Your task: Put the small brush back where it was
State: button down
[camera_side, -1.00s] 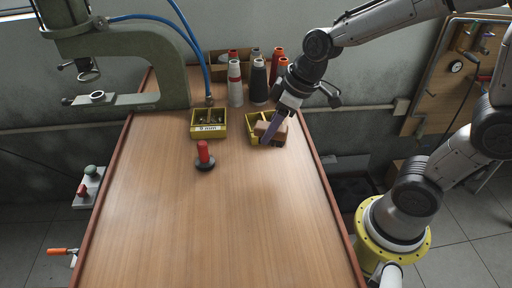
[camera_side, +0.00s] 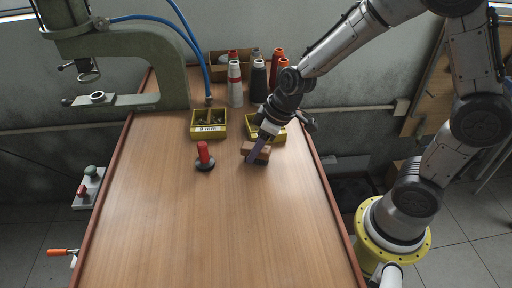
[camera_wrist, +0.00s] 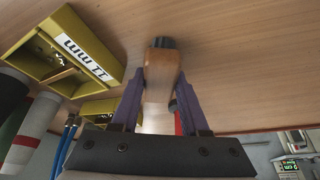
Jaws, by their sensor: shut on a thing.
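The small brush (camera_side: 249,154) has a brown wooden body. My gripper (camera_side: 256,151) is shut on it, just in front of the right yellow bin (camera_side: 279,136). In the wrist view the brush (camera_wrist: 161,72) sits between the purple fingers of my gripper (camera_wrist: 160,105), with a dark end pointing away. I cannot tell whether the brush touches the table. The right bin is partly hidden by my gripper in the side view.
A left yellow bin (camera_side: 208,132) holds small parts. A red-handled tool with a dark round base (camera_side: 203,155) stands on the table left of the brush. Thread cones (camera_side: 258,82) stand at the back, and a green press (camera_side: 130,60) at the left. The front table (camera_side: 210,230) is clear.

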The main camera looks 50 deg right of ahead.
jog(key=shift+f, duration=0.1)
jog(key=shift+c, duration=2)
grip_release()
jog(key=v, duration=1.2)
jog(key=s+d+r+m, duration=0.1)
jog(key=s+m, duration=0.1)
jog(key=s, duration=0.5)
jog(key=s+d+r+m+t+h, duration=0.1)
jog(key=s+d+r+m, duration=0.1)
jog(key=s, duration=0.6)
jog(key=shift+s+r+m+t+h, duration=0.25)
jog(key=shift+r+m+t+h, duration=0.05)
jog(key=shift+d, duration=0.15)
